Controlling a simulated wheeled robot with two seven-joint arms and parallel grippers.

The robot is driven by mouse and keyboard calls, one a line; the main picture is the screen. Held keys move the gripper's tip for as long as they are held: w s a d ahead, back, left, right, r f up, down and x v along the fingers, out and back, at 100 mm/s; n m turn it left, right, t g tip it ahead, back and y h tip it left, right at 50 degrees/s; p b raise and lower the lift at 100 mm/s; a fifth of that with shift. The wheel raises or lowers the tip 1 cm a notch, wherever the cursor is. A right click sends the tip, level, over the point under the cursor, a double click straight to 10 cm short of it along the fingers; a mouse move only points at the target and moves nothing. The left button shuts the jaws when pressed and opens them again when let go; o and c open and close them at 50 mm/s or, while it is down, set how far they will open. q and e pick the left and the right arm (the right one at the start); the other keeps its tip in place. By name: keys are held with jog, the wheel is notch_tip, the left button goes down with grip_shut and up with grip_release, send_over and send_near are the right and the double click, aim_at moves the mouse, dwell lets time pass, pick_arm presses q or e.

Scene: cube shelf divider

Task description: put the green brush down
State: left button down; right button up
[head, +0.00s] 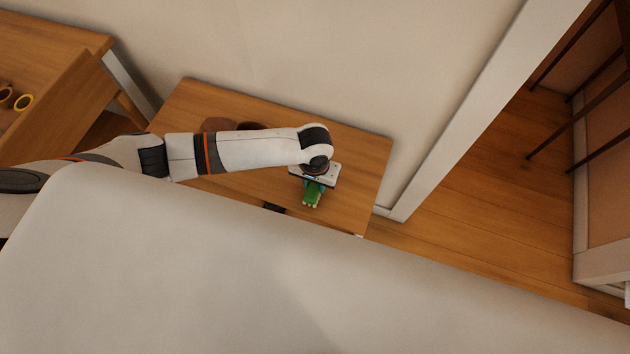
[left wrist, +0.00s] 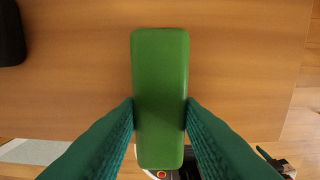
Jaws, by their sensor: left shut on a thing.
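The green brush (head: 312,195) is in my left gripper (head: 314,184), over the right part of the wooden table (head: 360,165). In the left wrist view the brush's plain green block (left wrist: 160,75) lies between the two teal fingers, which are shut on its sides. In the head view small pale tips show at its near end. I cannot tell whether the brush touches the tabletop or hangs just above it. My right gripper is not in view.
A brown round thing (head: 217,124) and a darker one stand at the table's back, partly behind my left arm. A black thing (left wrist: 10,35) lies on the tabletop left of the brush.

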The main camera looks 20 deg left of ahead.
pick_arm(q)
jog(key=shift+w+a+f, duration=0.2)
jog(key=shift+w, duration=0.3)
jog(key=c, duration=1.4)
grip_release()
jog(key=shift+w, duration=0.1)
jog(key=o, duration=0.4)
jog(key=shift+a, duration=0.1)
jog(key=shift+c, duration=0.2)
jog(key=shift+r, duration=0.45)
notch_tip(320, 180, up, 11)
jog(key=shift+r+p, duration=0.2)
jog(key=shift+p, duration=0.25)
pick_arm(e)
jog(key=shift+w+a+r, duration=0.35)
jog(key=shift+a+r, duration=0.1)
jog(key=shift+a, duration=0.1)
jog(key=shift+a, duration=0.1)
